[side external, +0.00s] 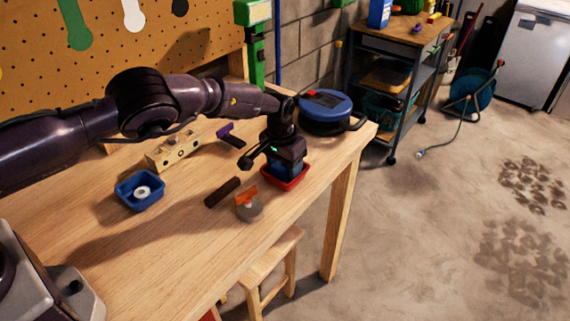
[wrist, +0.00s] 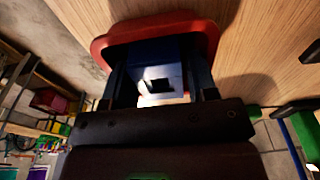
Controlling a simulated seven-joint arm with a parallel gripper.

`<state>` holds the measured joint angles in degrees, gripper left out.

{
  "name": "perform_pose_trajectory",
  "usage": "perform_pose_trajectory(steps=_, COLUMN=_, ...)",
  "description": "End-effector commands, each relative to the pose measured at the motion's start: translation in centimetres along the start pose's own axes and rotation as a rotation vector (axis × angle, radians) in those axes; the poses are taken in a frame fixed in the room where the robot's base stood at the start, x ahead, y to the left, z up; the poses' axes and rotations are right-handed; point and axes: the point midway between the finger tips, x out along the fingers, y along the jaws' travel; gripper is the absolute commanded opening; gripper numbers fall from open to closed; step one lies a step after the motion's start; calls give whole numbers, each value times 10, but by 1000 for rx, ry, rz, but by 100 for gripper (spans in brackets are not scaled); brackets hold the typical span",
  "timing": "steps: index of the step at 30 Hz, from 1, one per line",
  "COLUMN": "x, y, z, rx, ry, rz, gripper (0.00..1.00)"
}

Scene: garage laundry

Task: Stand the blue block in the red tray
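The red tray (side external: 291,183) sits near the right end of the workbench, and its rim (wrist: 108,42) shows in the wrist view. The blue block (side external: 287,169) is upright at the tray, partly hidden by my gripper. In the wrist view the block (wrist: 178,52) shows a square opening, with a finger against each side. My gripper (wrist: 160,85) points down over the tray and is shut on the block. I cannot tell whether the block's base touches the tray floor.
Nearby on the workbench (side external: 110,245) are a dark bar (side external: 222,192), a grey disc with an orange part (side external: 249,209), a blue tray (side external: 130,200) holding a white ring, a wooden block with holes (side external: 172,152), a purple-handled tool (side external: 228,131) and a round blue case (side external: 325,108).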

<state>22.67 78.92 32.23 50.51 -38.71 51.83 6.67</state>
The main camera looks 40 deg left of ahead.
Motion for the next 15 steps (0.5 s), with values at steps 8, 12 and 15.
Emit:
perform_pose_trajectory(steps=8, x=-21, y=1, z=-2, rx=-1, ry=3, rz=3, gripper=53)
perform_pose_trajectory(steps=12, x=-51, y=1, z=-1, rx=-1, ry=4, rz=4, gripper=53)
perform_pose_trajectory(steps=15, x=-73, y=1, z=-1, rx=0, ry=4, rz=3, gripper=53)
